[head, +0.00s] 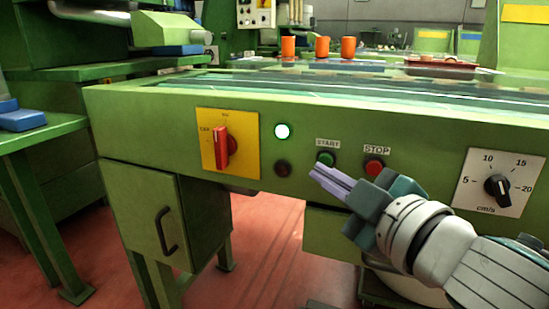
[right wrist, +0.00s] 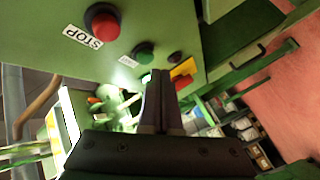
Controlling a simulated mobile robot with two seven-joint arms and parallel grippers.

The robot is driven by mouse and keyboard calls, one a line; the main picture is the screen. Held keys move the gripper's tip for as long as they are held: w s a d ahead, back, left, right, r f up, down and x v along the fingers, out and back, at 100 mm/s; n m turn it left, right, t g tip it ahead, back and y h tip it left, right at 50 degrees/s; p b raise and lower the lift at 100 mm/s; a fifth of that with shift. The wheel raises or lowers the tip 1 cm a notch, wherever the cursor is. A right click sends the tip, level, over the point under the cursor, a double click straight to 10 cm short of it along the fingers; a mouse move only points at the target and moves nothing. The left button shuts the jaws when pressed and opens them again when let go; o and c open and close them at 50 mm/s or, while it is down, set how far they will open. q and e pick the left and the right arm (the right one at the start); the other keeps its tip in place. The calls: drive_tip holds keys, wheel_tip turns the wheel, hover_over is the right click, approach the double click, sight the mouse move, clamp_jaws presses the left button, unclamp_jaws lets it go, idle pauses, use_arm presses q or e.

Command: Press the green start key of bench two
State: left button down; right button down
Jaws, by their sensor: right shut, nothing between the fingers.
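The green start key (head: 326,158) is on the front panel of the green bench (head: 130,110), under a START label. It also shows in the right wrist view (right wrist: 145,52). My right gripper (head: 316,172) is shut and empty, its fingertips just below and slightly left of the key in the head view. In the right wrist view the shut fingers (right wrist: 158,78) point up toward the panel near the key. I cannot tell whether they touch the panel. My left gripper is not in view.
The red stop key (head: 374,166) is right of the start key. A dark red round fitting (head: 283,168) is left of it. A red rotary switch (head: 222,146) sits on a yellow plate, and a speed dial (head: 497,187) is at right. Orange cups (head: 322,47) stand behind.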

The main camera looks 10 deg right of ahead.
drive_tip(key=shift+s+a+p, duration=0.15)
drive_tip(key=shift+s+a, duration=0.55)
drive_tip(key=shift+s, duration=0.35)
drive_tip(key=shift+s+a+p, duration=0.15)
drive_tip(key=shift+s+a, duration=0.55)
drive_tip(key=shift+s, duration=0.3)
